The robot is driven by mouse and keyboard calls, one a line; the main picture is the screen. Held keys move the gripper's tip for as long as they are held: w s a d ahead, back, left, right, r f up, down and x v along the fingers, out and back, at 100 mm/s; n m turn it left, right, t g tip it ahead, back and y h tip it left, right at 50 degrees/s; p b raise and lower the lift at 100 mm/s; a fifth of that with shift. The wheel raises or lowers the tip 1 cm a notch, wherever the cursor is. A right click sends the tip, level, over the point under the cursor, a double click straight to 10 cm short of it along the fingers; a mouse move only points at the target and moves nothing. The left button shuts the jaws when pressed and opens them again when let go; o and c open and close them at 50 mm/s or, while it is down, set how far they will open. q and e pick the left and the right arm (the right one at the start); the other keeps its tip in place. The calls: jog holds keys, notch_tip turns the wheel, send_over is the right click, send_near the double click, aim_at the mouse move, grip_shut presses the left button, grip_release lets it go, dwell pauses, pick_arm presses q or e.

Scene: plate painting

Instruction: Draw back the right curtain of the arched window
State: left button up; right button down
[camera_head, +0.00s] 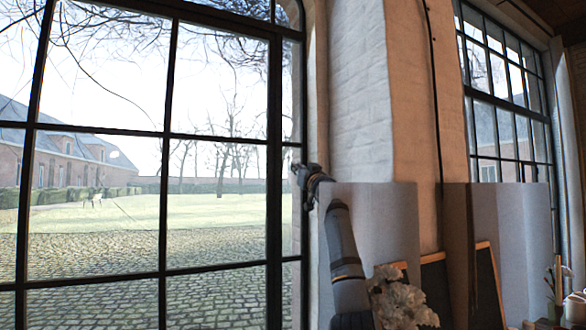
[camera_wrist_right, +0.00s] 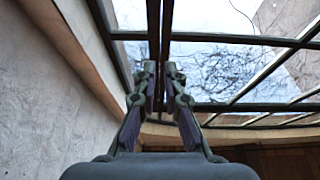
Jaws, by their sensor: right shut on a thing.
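The arched window (camera_head: 167,180), with dark bars, fills the left of the head view. My right gripper (camera_head: 300,172) is at its right edge, beside the wall. In the right wrist view, its fingers (camera_wrist_right: 161,75) are closed around a narrow dark upright strip (camera_wrist_right: 154,25). I cannot tell whether this strip is a curtain edge or part of the window frame. A flat pale grey sheet (camera_head: 385,225) hangs or stands right of the window, behind my right arm. I cannot tell whether it is the curtain. My left gripper is not in view.
A pale brick wall (camera_head: 362,90) separates the arched window from a second window (camera_head: 507,100). Another grey sheet (camera_head: 520,230) is in front of that window. A whitish ruffled object (camera_head: 400,300), dark boards (camera_head: 437,283) and a teapot (camera_head: 574,308) are at the lower right.

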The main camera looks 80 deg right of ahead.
jog(key=shift+r, duration=0.15)
jog(key=c, duration=1.4)
grip_release()
jog(key=shift+w, duration=0.1)
jog(key=shift+c, duration=0.2)
jog(key=w+a+p, duration=0.2)
jog(key=w+a, duration=1.9)
jog(key=w, duration=0.4)
jog(key=shift+a+p, duration=0.2)
jog(key=shift+p, duration=0.1)
jog(key=shift+w+f, duration=0.1)
jog(key=shift+f, duration=0.1)
